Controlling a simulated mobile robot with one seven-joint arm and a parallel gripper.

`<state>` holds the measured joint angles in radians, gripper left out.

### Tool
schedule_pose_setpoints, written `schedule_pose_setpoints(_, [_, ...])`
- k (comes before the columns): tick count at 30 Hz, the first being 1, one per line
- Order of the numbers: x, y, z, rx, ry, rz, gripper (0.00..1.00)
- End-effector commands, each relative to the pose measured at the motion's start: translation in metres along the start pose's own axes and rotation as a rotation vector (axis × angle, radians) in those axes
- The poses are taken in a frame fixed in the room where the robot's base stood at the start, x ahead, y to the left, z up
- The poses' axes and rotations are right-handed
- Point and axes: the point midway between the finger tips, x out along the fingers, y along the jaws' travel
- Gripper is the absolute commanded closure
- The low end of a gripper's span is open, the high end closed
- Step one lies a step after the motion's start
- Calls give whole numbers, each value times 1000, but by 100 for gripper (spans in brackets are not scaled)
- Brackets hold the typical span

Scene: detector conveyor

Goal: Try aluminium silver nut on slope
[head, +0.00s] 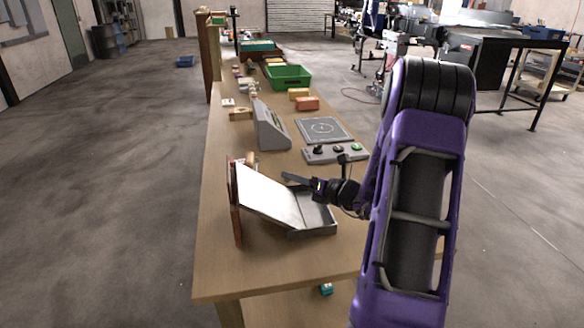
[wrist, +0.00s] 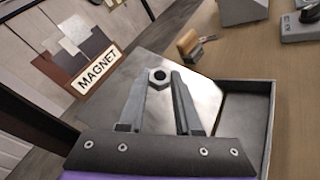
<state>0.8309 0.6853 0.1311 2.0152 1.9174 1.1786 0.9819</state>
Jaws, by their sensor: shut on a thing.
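The silver nut (wrist: 159,78) is a small hex nut with a dark hole, held between the fingertips of my gripper (wrist: 160,80) in the wrist view. It is over the upper part of the shiny slope (wrist: 200,95); I cannot tell whether it touches the surface. In the head view the slope (head: 265,194) is a bright tilted plate that runs down to the right into a grey tray (head: 322,222). My gripper (head: 287,177) is above the slope there, and the nut is too small to make out.
A board marked MAGNET (wrist: 98,70) stands at the slope's high end. A wooden-handled tool (wrist: 190,43) lies beside the slope. A grey console (head: 270,128), a button panel (head: 335,153) and a green bin (head: 288,77) are farther along the table. The near table end is clear.

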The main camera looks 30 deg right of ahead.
Motion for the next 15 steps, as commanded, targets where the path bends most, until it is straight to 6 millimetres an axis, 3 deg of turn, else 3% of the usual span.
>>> schedule_pose_setpoints(8, [2, 0, -4, 0, 0, 0, 100])
schedule_pose_setpoints(15, [9, -1, -19, 0, 1, 1, 100])
